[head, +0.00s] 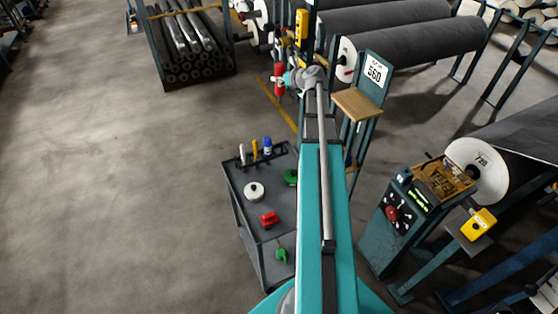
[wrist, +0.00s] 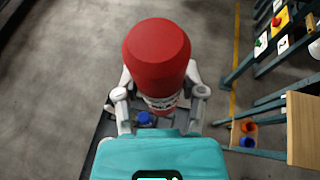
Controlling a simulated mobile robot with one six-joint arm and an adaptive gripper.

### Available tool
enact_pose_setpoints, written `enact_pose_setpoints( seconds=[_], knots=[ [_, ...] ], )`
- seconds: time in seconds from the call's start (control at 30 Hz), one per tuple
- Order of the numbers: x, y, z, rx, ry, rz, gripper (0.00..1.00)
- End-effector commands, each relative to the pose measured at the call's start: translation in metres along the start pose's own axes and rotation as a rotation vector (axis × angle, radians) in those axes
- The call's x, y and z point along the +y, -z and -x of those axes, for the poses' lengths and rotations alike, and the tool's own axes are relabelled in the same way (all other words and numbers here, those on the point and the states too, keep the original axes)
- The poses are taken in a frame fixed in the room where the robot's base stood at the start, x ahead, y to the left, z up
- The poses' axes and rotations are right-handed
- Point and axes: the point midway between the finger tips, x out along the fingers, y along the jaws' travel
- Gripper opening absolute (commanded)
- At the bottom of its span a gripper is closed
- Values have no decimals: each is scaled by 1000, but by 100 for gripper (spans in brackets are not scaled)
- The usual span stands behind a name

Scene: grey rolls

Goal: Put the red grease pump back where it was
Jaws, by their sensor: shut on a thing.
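The red grease pump (wrist: 157,60) fills the upper middle of the wrist view, its broad red end towards the camera. My gripper (wrist: 160,98) is shut on it, with one grey finger on each side of its narrower, banded part. In the head view the pump (head: 278,84) hangs upright at the far end of my arm, and my gripper (head: 284,79) is around it, above the floor and clear of the stand. The lower end of the pump is hidden in the wrist view.
A grey trolley (head: 236,205) carries a white roll (head: 254,190), a red item (head: 269,218), green items and a blue-capped bottle (head: 267,146). A stand with a wooden top (head: 358,104) and a 560 sign is right of my arm. Large grey rolls (head: 420,52) lie behind. Open floor lies left.

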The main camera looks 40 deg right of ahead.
Motion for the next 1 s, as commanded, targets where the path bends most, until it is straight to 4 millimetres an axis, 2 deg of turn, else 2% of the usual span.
enact_pose_setpoints(
  seconds=[0.17,0.37,1.0],
  knots=[
    [2,5,-4,-1,-2,0,4],
    [4,24,-12,-1,-1,0,4],
    [7,121,-50,0,13,-6,4]
  ],
)
